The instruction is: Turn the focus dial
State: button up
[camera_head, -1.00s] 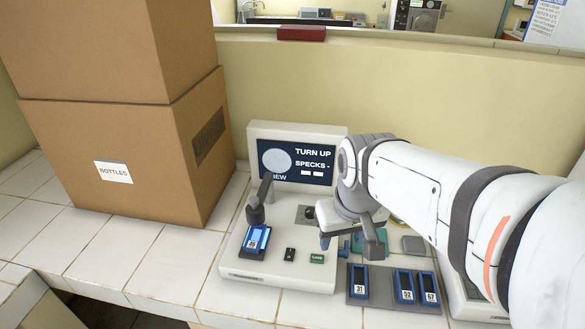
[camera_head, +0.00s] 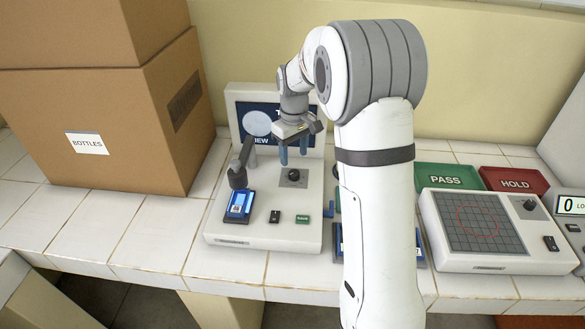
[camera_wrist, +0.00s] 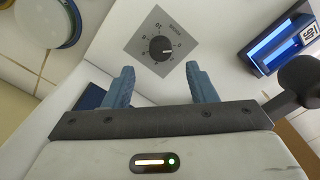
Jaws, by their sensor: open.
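The focus dial (camera_head: 294,175) is a small black knob on a grey square plate on the microscope station's light top. In the wrist view the dial (camera_wrist: 160,48) shows a white pointer line and numbers around it. My gripper (camera_head: 294,155) is above and behind the dial, pointing down, with its blue fingers apart and empty. In the wrist view my gripper's fingertips (camera_wrist: 162,80) lie on either side, short of the dial and not touching it. The station's screen (camera_head: 262,125) is partly hidden by my arm.
A blue slide (camera_head: 239,204) sits under the scope arm (camera_head: 241,165), left of the dial. A dark switch (camera_head: 274,216) and green button (camera_head: 302,219) are in front. Stacked boxes (camera_head: 120,130) stand left. Right are a green PASS tray (camera_head: 449,184), red HOLD tray (camera_head: 515,187) and counter device (camera_head: 455,262).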

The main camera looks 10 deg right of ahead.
aim_at(294, 172)
notch_tip(294, 172, down, 6)
jog(key=shift+f, duration=0.1)
dwell(0.4)
jog(key=c, duration=0.9)
jog(key=shift+a, duration=0.1)
jog(key=shift+c, duration=0.3)
